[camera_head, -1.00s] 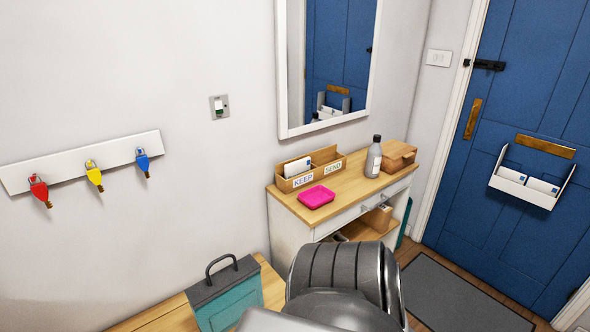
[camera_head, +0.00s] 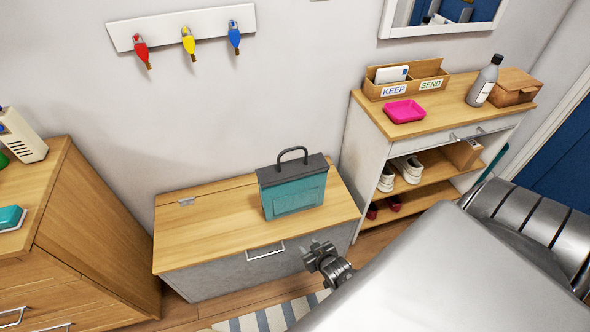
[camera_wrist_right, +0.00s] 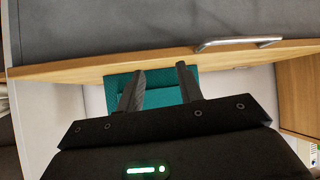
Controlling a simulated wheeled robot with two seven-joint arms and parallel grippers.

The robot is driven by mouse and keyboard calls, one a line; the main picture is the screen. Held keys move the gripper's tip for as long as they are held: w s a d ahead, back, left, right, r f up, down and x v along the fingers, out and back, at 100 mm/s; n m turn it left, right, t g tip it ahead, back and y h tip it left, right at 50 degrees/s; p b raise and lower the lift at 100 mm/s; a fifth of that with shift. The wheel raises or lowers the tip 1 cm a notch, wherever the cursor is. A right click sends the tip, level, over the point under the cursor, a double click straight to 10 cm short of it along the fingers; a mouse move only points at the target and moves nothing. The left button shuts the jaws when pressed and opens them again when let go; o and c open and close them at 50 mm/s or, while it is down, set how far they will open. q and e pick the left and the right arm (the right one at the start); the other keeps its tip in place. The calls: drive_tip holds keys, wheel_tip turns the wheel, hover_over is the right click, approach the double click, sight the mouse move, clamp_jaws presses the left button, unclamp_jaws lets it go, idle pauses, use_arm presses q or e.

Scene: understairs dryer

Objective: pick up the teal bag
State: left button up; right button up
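The teal bag (camera_head: 293,194) stands upright on the wooden top of a low bench (camera_head: 215,225). It has a dark grey upper part and a black arched handle on top. My right gripper (camera_head: 322,256) is in front of the bench, below and to the right of the bag, apart from it. In the right wrist view my right gripper (camera_wrist_right: 160,72) has its two fingers spread with nothing held between them. The teal bag (camera_wrist_right: 160,95) shows there beyond the fingers, partly hidden by them. My left gripper is not in view.
A wooden dresser (camera_head: 75,235) stands left.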

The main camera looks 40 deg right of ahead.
drive_tip(key=w+d+r+m+t+h+b, duration=0.1)
drive_tip(key=w+d+r+t, duration=0.2)
drive_tip(key=r, duration=0.4)
drive_tip(key=w+d+r+t+h, duration=0.1)
drive_tip(key=w+d+r, duration=0.1)
drive_tip(key=w+r, duration=0.4)
drive_tip(key=m+t+h, duration=0.1)
drive_tip(key=t+h, duration=0.1)
drive_tip(key=t, duration=0.1)
approach(307, 155)
drive_tip(key=w, duration=0.1)
drive_tip(key=x, duration=0.6)
drive_tip(key=shift+w+d+r, duration=0.15)
drive_tip(key=shift+w, duration=0.15)
drive_tip(key=x, duration=0.4)
drive_tip(key=shift+w+d+f, duration=0.2)
drive_tip(key=shift+f, duration=0.05)
clamp_jaws()
drive_tip(key=shift+r, duration=0.1)
